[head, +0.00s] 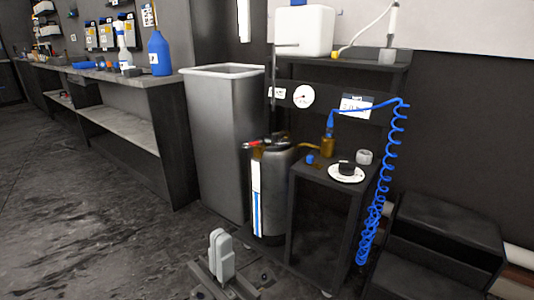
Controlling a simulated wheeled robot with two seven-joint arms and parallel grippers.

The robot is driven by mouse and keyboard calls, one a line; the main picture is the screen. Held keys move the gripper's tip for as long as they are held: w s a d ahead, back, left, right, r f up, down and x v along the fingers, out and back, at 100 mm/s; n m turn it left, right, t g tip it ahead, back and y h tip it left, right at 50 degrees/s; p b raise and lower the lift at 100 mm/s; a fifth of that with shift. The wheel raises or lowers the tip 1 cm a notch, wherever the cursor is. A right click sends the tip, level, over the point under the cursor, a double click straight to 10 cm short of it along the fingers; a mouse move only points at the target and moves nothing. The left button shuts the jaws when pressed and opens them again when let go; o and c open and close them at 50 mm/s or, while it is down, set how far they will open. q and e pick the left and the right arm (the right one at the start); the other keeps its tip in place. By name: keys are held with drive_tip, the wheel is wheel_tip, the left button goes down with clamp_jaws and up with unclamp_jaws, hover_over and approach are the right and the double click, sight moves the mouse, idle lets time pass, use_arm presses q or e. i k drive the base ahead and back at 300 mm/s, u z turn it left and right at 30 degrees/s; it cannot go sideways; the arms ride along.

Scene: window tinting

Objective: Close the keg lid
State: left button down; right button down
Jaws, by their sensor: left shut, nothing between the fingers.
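The keg (279,180) is a grey metal cylinder standing on the floor beside the small dark stand. Its top carries a red-tipped handle and brass-coloured fittings. I cannot tell from this view how its lid sits. A white disc (346,173) with a black block on it lies on the small stand; I cannot tell whether it belongs to the keg. My left gripper (218,238) is low at the bottom of the view, in front of the keg and apart from it. It is shut and empty. My right gripper is out of view.
A tall grey bin (222,140) stands left of the keg. The small stand (305,215) and a coiled blue hose (371,215) are to its right. Dark steps (445,230) stand at far right. A long workbench (130,80) runs along the left. The left floor is clear.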

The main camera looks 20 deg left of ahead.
sight(275, 139)
drive_tip(key=u, duration=0.05)
drive_tip(key=k, duration=0.45)
drive_tip(key=z, duration=0.65)
drive_tip(key=i, duration=1.75)
drive_tip(key=u, duration=0.8)
